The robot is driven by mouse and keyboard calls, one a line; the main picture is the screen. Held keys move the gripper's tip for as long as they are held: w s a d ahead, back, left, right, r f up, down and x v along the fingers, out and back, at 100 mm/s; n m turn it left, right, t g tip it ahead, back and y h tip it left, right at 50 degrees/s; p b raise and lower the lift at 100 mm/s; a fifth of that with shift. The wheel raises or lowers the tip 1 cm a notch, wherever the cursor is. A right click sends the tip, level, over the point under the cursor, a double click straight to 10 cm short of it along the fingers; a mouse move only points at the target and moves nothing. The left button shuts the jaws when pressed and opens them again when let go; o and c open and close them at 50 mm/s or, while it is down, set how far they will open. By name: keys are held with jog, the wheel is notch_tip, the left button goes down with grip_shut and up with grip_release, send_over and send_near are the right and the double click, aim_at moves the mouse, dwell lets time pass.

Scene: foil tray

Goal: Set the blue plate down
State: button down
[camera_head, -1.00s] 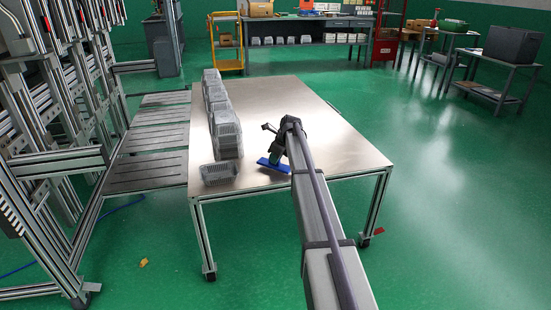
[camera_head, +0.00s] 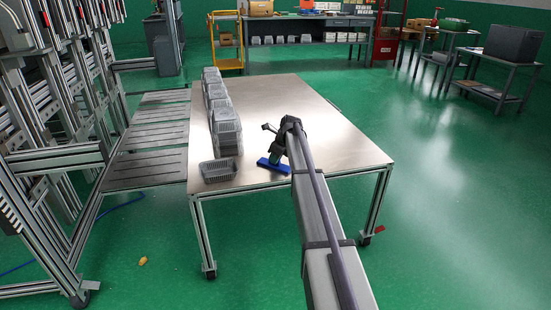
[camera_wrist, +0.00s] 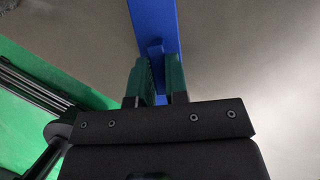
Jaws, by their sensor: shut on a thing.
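The blue plate (camera_head: 273,166) is a flat narrow piece at the near part of the metal table (camera_head: 300,130), right of the small foil tray. My gripper (camera_head: 275,157) is above it and shut on the plate's raised middle part. In the wrist view the plate (camera_wrist: 154,18) runs up from between the two green fingers of my gripper (camera_wrist: 157,80), which close on a small blue block on it. In the head view the plate looks level and very close to the tabletop. I cannot tell whether it touches the table.
A single grey foil tray (camera_head: 218,170) lies left of the plate. Stacks of grey trays (camera_head: 226,130) stand behind it along the table's left side. The table is clear to the right and behind my gripper. The near table edge is close to the plate.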

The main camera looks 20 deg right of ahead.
jog(key=c, duration=1.1)
grip_release()
jog(key=shift+o, duration=0.2)
jog(key=p+v, duration=1)
jog(key=shift+s+d+r, duration=0.15)
jog(key=shift+d+r, duration=0.05)
jog(key=shift+r, duration=0.1)
